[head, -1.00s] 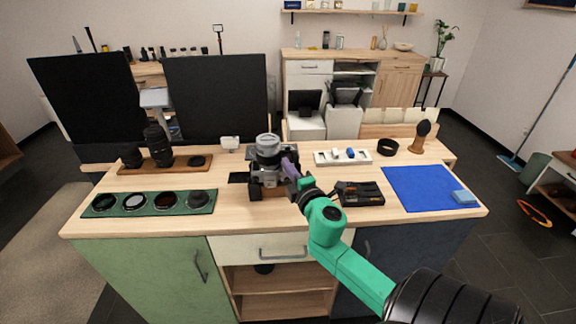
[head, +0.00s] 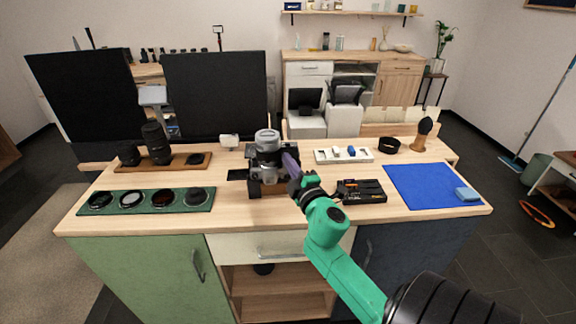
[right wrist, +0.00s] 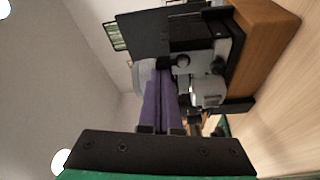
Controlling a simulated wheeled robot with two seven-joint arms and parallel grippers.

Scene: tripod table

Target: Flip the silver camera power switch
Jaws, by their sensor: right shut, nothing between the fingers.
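The silver camera (head: 265,172) stands upright on a small wooden block near the middle of the table, its flip-out screen (head: 237,175) extending to the left. In the right wrist view, the camera's silver body (right wrist: 208,90) and dark parts are close to the fingers. My right gripper (head: 288,158) is at the camera's right side, its purple fingers shut together and empty. In the right wrist view, the fingertips (right wrist: 158,68) lie beside the camera top; I cannot tell whether they touch it. The power switch is too small to make out. My left gripper is not in view.
A black tray (head: 360,192) lies right of my gripper, with a blue mat (head: 420,188) beyond it. A green filter mat (head: 110,210) and a wooden lens board (head: 185,168) are at left. A white tray (head: 343,157) is behind. The table's front strip is clear.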

